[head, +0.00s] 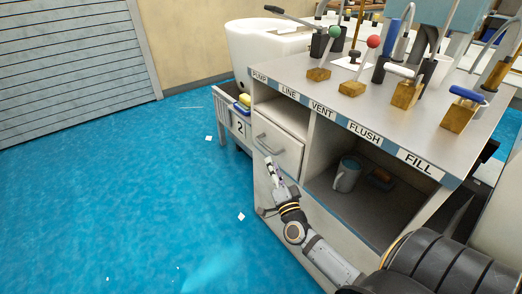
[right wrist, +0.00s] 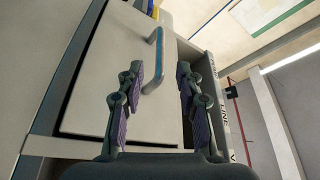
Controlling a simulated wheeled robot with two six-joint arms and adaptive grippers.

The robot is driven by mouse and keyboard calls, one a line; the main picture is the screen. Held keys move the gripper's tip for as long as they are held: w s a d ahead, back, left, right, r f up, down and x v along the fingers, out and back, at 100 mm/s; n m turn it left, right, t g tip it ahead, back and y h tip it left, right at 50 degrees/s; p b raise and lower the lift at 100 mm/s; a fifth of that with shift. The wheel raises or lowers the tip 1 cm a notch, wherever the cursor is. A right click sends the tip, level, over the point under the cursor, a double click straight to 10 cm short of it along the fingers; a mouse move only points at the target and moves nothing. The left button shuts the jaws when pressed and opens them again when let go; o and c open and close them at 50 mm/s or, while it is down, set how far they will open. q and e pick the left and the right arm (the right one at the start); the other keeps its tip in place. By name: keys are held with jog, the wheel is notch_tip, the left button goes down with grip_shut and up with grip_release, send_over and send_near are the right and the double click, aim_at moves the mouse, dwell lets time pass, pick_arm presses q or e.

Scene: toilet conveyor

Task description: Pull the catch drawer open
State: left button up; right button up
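The catch drawer (head: 277,153) is a pale front with a bar handle (head: 263,143), in the upper left part of the grey cabinet in the head view. My right gripper (head: 270,163) is just below and in front of the handle. In the right wrist view, the right gripper (right wrist: 157,90) is open, its two purple-padded fingers apart. The handle (right wrist: 154,62) shows between and just beyond the fingertips, not gripped. The drawer front (right wrist: 105,75) looks seated in the cabinet frame. My left gripper is not in view.
The cabinet top (head: 340,97) carries several levers above labels. To the right of the drawer, an open shelf holds a grey mug (head: 347,175). A side bin marked 2 (head: 238,127) stands behind left. The blue floor (head: 130,200) before the drawer is mostly clear.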

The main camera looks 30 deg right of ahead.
aim_at(264, 145)
jog(key=b+x, duration=0.1)
jog(key=x, duration=0.9)
grip_shut()
